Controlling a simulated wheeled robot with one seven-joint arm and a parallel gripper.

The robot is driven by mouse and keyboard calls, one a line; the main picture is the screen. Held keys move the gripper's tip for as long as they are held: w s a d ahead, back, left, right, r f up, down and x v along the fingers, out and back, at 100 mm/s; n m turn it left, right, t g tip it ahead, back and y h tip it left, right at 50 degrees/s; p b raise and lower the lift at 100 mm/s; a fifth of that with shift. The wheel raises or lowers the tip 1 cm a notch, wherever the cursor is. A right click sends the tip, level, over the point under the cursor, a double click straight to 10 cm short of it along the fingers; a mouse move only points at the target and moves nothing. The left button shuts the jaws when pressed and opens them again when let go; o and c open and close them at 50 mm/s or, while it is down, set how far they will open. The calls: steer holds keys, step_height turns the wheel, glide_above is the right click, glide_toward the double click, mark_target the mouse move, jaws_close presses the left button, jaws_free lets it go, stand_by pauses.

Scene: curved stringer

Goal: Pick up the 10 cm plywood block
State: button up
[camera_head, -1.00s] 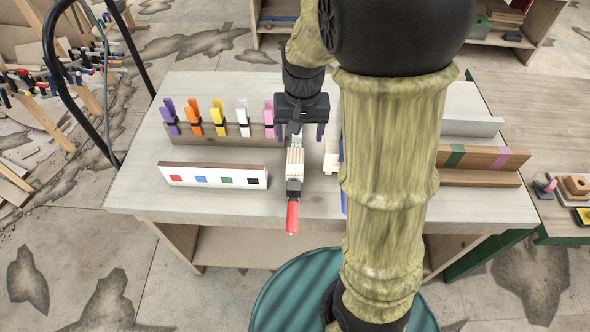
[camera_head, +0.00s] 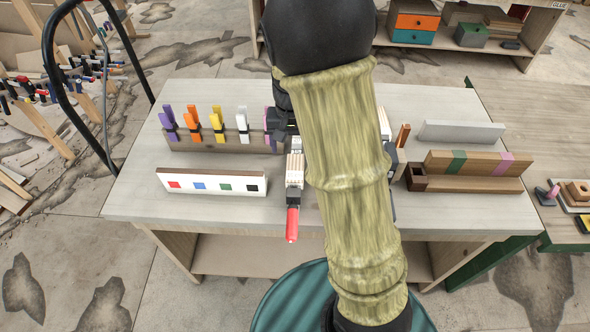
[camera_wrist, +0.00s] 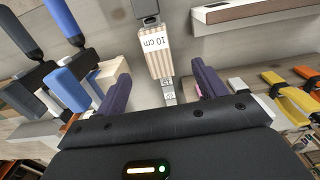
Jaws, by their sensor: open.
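The plywood block (camera_head: 295,166) is pale and striped, and stands on the bench just left of my arm, which partly covers the area beside it. In the wrist view the block (camera_wrist: 157,50) shows a white "10 cm" label, upside down. My gripper (camera_wrist: 159,70) is open, with one purple finger on each side of the block's line. The block appears ahead of and between the fingers; I cannot tell whether they touch it.
A red-handled tool (camera_head: 292,224) sits at the block's near end. A white panel with coloured squares (camera_head: 211,184) and a rack of coloured clamps (camera_head: 205,140) stand left. Blue-handled things (camera_wrist: 68,90) are close to my gripper's left in the wrist view. Wooden bars (camera_head: 470,184) lie right.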

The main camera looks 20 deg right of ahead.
mark_target(295, 170)
step_height(295, 170, down, 7)
steer(key=shift+r+p, duration=0.2)
steer(key=shift+p, duration=0.1)
steer(key=shift+d+f, duration=0.2)
steer(key=shift+f, duration=0.3)
steer(key=f+p, duration=0.1)
steer(key=f, duration=0.3)
steer(key=shift+d+f, duration=0.1)
steer(key=shift+d, duration=0.1)
steer(key=shift+c, duration=0.4)
steer(key=c, duration=1)
